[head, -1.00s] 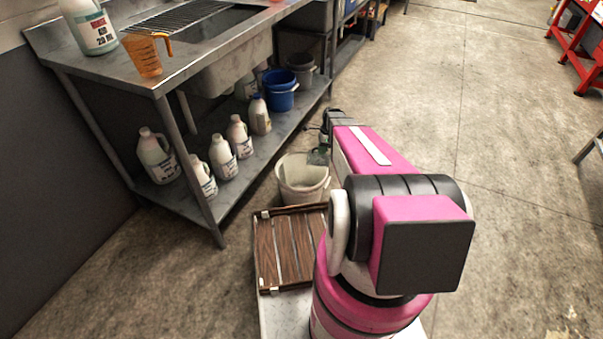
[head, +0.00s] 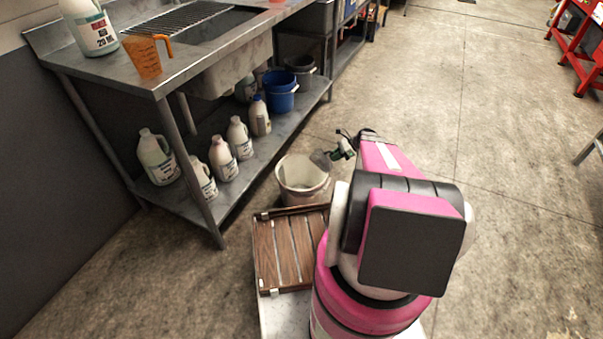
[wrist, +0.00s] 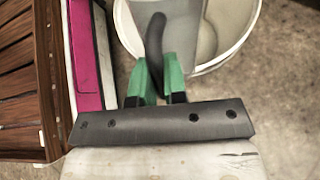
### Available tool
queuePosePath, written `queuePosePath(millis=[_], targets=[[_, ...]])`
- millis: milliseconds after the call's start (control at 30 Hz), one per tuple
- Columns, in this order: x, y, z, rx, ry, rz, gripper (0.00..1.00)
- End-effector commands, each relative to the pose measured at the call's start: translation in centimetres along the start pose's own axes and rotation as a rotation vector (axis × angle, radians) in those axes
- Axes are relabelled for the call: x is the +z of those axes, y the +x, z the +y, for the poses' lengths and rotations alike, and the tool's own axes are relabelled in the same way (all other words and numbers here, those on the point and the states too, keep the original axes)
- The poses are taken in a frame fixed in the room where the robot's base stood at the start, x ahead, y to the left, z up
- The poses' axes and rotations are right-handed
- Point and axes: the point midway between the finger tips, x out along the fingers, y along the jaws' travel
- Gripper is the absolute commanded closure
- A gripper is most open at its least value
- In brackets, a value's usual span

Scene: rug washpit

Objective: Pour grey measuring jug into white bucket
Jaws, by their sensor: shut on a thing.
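The white bucket (head: 304,184) stands on the floor in front of the shelf's end, open side up. The grey measuring jug (head: 320,159) is at the bucket's right rim in the head view, and looks tipped toward it. My gripper (head: 342,148), with green fingers, is just right of the jug. In the wrist view my gripper (wrist: 160,80) is shut on the jug's dark handle, and the jug's grey body (wrist: 180,22) overlaps the bucket's opening. The bucket's rim (wrist: 228,54) shows there too. I cannot make out any liquid stream or the jug's contents.
A steel sink bench (head: 180,75) stands at left, with an orange jug (head: 146,60) and a white bottle (head: 90,28) on top. Its lower shelf holds several bottles and a blue bucket (head: 281,92). A slatted wooden crate (head: 285,250) lies near my base.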

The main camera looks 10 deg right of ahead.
Motion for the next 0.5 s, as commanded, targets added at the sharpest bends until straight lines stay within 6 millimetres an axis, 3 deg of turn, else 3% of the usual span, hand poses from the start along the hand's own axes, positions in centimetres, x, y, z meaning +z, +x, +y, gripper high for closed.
queuePosePath(millis=[267,500], targets=[[-2.3,-2.0,0.2,-0.004,-0.051,-0.272,1.00],[-4.6,-1.9,0.3,-0.005,-0.087,-0.453,1.00]])
